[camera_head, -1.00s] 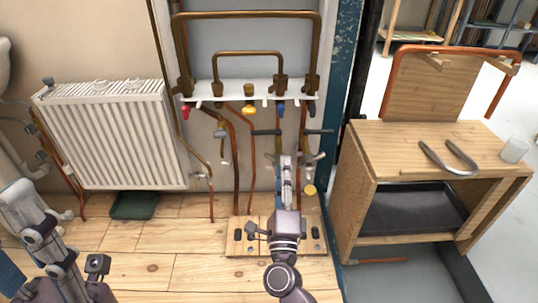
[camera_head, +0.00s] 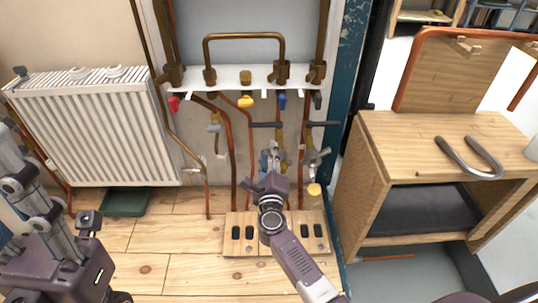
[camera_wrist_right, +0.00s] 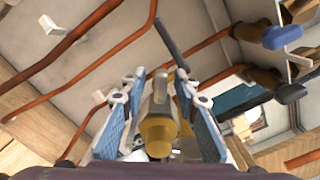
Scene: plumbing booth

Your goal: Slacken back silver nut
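My right gripper (camera_head: 270,153) is at the pipe fittings low on the wall, pointing away from the head camera. In the right wrist view its two blue-padded fingers (camera_wrist_right: 160,80) stand apart on either side of a fitting with a yellow body (camera_wrist_right: 157,132) and a silver-grey upper part (camera_wrist_right: 160,98). Gaps show beside the yellow body; contact at the fingertips is unclear. I cannot make out the back silver nut for certain; the gripper covers this area in the head view. My left gripper (camera_head: 35,195) is at the lower left, partly cut off, away from the pipes.
A similar grey valve (camera_head: 311,160) with a yellow cap (camera_head: 314,189) is close on the right. Copper pipes (camera_head: 232,150) run around the gripper under a white bracket (camera_head: 225,77). A radiator (camera_head: 95,130) stands left and a wooden cabinet (camera_head: 345,190) right. A wooden board (camera_head: 236,217) lies below.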

